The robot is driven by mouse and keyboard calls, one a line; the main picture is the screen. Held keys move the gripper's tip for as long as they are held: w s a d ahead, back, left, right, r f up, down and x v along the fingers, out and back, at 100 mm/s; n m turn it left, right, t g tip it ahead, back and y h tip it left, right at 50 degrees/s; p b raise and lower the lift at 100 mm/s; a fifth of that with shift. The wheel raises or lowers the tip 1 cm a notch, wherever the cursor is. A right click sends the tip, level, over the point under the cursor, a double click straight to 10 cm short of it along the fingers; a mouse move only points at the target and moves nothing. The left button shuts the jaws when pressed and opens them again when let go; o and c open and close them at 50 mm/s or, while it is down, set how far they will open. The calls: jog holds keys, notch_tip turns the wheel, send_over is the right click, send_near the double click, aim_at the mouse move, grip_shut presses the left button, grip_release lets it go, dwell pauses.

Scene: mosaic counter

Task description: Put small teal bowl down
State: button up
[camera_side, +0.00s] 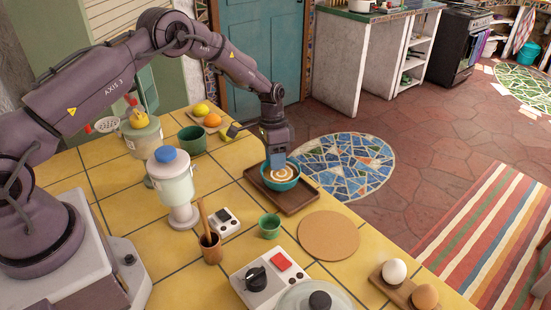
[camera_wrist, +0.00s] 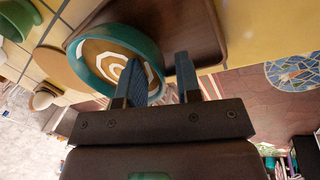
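The small teal bowl (camera_side: 283,185), filled with a brown drink with white latte art, sits upright on the dark brown tray (camera_side: 296,203) at the counter's far right edge. In the wrist view, the bowl (camera_wrist: 79,68) and tray (camera_wrist: 203,32) lie just beyond my fingers. My gripper (camera_side: 277,161) points down at the bowl's rim. In the wrist view, my gripper (camera_wrist: 160,72) has one finger over the inside of the bowl and the other outside. A gap shows between the rim and the outer finger, so it looks open. The bowl's underside is hidden.
A round cork mat (camera_side: 328,235), a green cup (camera_side: 269,226) and a scale (camera_side: 226,222) stand nearby. A blue-lidded jar (camera_side: 174,185) and a dark green pot (camera_side: 192,139) stand further left. The floor drops away beyond the tray.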

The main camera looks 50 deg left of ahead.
jog(key=v, duration=1.2)
jog(key=s+d+r+n+t+y, duration=0.1)
jog(key=s+d+r, duration=0.2)
jog(key=s+r, duration=0.45)
jog(key=s+d+r+n+t+y, duration=0.15)
jog(key=s+r, duration=0.25)
jog(key=r, duration=0.7)
jog(key=s+d+r+n+t, duration=0.1)
jog(key=s+d+t, duration=0.1)
jog(key=s, duration=0.7)
jog(key=s+d+n+t, duration=0.1)
jog(key=s+d+t, duration=0.1)
jog(key=s, duration=0.8)
jog(key=shift+s+r, duration=0.25)
jog(key=shift+r, duration=0.15)
